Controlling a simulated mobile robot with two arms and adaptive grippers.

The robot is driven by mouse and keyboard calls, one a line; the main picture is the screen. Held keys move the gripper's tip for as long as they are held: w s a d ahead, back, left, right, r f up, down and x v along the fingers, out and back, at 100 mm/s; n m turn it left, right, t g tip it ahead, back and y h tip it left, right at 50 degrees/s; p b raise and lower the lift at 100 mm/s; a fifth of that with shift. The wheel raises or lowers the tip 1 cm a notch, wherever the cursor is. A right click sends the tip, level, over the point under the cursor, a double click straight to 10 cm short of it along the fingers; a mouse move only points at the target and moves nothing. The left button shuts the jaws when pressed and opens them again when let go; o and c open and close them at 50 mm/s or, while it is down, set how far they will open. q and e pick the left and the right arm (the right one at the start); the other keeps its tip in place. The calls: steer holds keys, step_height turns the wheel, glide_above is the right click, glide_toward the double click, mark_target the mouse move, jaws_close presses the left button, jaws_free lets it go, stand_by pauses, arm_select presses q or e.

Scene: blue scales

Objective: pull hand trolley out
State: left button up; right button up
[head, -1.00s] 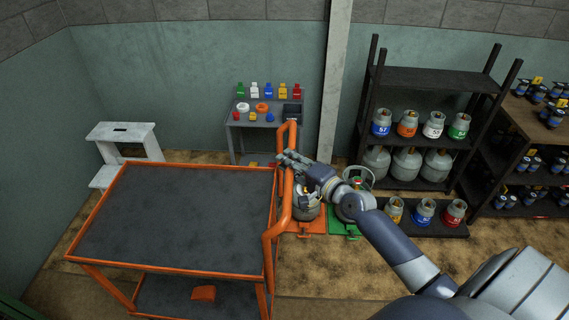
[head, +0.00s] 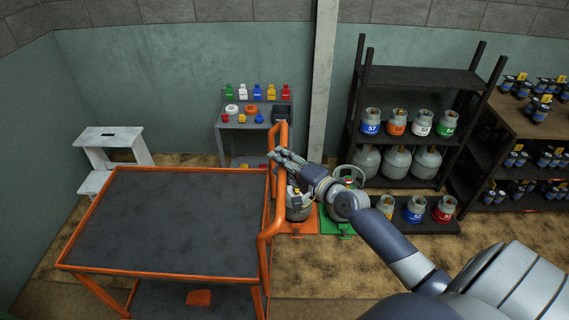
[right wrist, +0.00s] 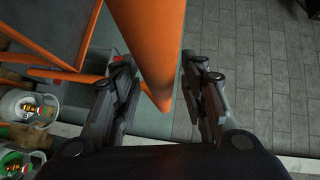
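The hand trolley (head: 170,222) has a dark grey flat top with an orange frame and stands at the left front in the head view. Its orange upright handle (head: 281,140) rises at its right end. My right gripper (head: 287,160) is at the upper part of this handle. In the right wrist view the orange handle bar (right wrist: 156,45) passes between the two fingers of my right gripper (right wrist: 160,90). The fingers are apart, with a visible gap between the bar and the right finger. My left gripper is not in view.
Gas cylinders on an orange scale (head: 303,223) and a green scale (head: 337,226) stand right of the handle. A grey bench (head: 255,119) with small bottles, a white step stool (head: 110,150) and a dark shelf (head: 425,80) line the wall. Floor at the front right is clear.

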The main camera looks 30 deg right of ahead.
steer(key=v, duration=1.2)
steer(key=shift+d, duration=0.1)
